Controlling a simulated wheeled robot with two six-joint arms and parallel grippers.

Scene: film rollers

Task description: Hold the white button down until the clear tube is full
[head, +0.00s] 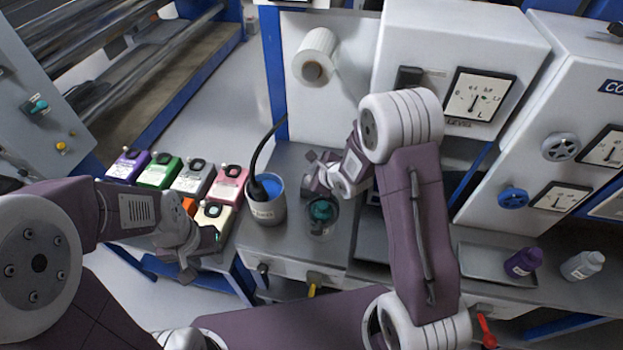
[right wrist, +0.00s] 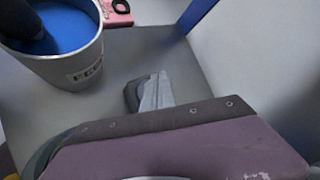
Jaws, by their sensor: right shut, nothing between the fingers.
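I cannot make out a white button or a clear tube for certain in either view. My right gripper (head: 314,180) is above the metal bench, just right of a pail of blue liquid (head: 266,213). In the right wrist view its fingers (right wrist: 150,92) are shut and empty, beside the pail (right wrist: 75,70). A small teal-topped round fitting (head: 321,211) stands on the bench just below this gripper in the head view, partly hidden. My left gripper (head: 188,262) hangs near the colored containers at the left; its finger opening is unclear.
A dark hose (head: 262,150) runs into the pail. Several colored containers (head: 158,172) stand left of it. A white roll (head: 318,55) and a level gauge (head: 477,97) are behind. A purple bottle (head: 523,262) and a grey bottle (head: 583,265) are at the right.

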